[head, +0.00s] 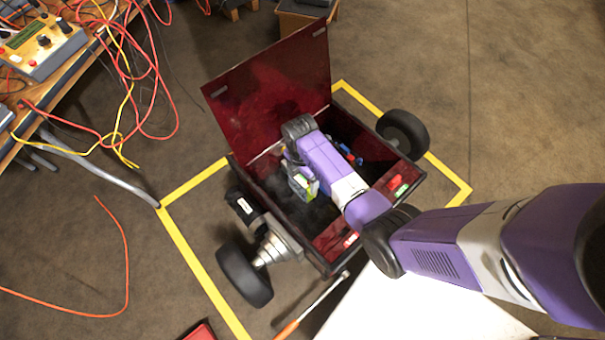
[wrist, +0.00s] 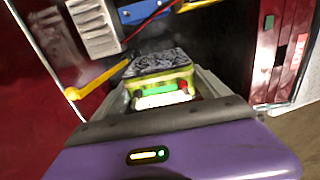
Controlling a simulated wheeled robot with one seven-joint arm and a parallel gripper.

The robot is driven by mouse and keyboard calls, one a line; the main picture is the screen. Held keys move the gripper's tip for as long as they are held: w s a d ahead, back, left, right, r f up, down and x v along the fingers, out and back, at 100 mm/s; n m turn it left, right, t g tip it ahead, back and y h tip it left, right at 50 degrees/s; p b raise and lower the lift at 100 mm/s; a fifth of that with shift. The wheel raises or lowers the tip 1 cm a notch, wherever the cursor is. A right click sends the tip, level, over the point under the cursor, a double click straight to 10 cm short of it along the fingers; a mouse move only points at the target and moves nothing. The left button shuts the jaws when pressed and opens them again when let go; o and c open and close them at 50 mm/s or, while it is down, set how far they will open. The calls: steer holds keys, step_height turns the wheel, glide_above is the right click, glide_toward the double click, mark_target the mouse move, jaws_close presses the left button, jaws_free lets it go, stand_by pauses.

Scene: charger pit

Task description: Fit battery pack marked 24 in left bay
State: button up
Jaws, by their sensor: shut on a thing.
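My gripper (head: 303,184) reaches down inside an open dark red box on wheels (head: 330,258). It is shut on a battery pack (wrist: 160,66), which shows between the fingers in the wrist view. The pack has a dark patterned top, a yellow-green body and a green and white strip facing me. I cannot read a 24 on it. In the head view only a small green and pale part of the pack (head: 312,187) shows beside the gripper. The pack is over or at the dark box floor; I cannot tell if it touches. The left bay is not clearly seen.
The raised red lid (head: 270,90) stands behind my arm. A grey finned block (wrist: 95,25), a blue part (wrist: 150,10) and a yellow bar (wrist: 105,75) lie close to the gripper. Wheels flank the box.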

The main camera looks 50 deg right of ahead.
steer(key=shift+w+f+b, duration=0.1)
steer(key=shift+f+b, duration=3.2)
steer(key=shift+f, duration=0.1)
steer(key=shift+f+b, duration=0.6)
steer(key=shift+f, duration=0.65)
steer(key=shift+f+b, duration=0.85)
steer(key=shift+f, duration=0.55)
steer(key=o, duration=1.9)
steer(key=shift+r+p, duration=1.95)
steer(key=shift+r, duration=1.9)
